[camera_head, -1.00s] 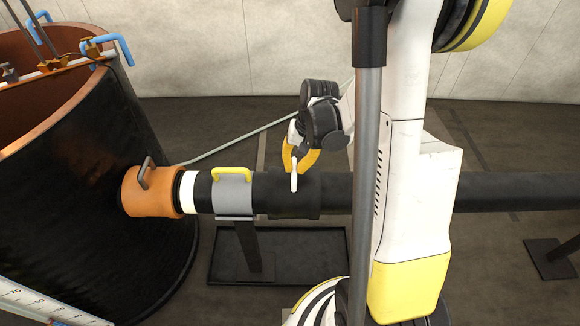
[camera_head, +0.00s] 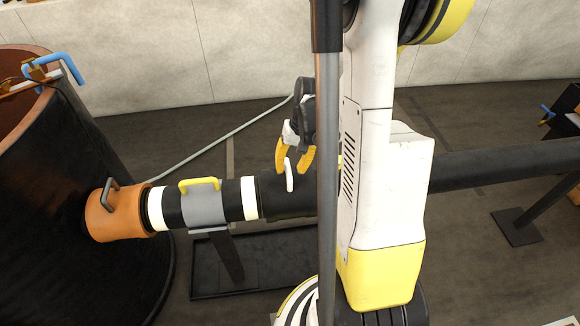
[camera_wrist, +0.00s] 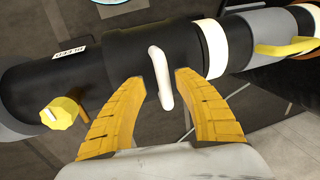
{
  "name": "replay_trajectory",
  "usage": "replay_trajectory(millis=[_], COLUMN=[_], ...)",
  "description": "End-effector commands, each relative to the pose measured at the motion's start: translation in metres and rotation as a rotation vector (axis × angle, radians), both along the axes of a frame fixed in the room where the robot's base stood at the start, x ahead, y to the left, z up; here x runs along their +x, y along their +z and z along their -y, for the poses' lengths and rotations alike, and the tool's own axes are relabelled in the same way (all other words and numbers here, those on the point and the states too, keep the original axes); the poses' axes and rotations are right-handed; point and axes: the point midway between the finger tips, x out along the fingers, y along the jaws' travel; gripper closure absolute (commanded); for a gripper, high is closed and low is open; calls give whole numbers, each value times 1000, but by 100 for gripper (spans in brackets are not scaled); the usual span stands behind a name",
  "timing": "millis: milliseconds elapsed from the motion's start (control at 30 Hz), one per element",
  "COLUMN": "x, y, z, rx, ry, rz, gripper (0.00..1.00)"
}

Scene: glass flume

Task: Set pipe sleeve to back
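The pipe sleeve is a black collar (camera_head: 275,197) with a white upright handle (camera_head: 289,175), around the black horizontal pipe. In the wrist view the sleeve (camera_wrist: 186,42) and its handle (camera_wrist: 160,77) are near the middle. My gripper (camera_head: 293,160) is above the sleeve, its yellow fingers on either side of the handle. In the wrist view the gripper (camera_wrist: 156,78) is open, with gaps visible between the handle and both fingertips. In the head view my arm hides the sleeve's right end. A white band (camera_head: 249,198) shows just left of the sleeve.
Left of the sleeve are a grey clamp (camera_head: 205,208) with a yellow handle and an orange collar (camera_head: 115,217) at a dark tank (camera_head: 60,200). The wrist view shows a yellow knob (camera_wrist: 60,113) on the pipe. A stand (camera_head: 228,255) supports the pipe.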

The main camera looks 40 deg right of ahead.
Motion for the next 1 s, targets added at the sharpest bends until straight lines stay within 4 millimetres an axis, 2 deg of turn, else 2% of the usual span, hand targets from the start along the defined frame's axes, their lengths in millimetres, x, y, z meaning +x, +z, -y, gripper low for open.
replay_trajectory(millis=[167,267,500,700,833,1000], x=[0,-2,-8,-12,-13,-13], y=[6,19,72,106,116,118], z=[1,3,11,18,19,19], rx=[0,0,0,0,-1,0], ry=[0,-1,-1,-1,-1,-1], rz=[1,1,0,0,-1,0], gripper=[62,62,62,62,62,62])
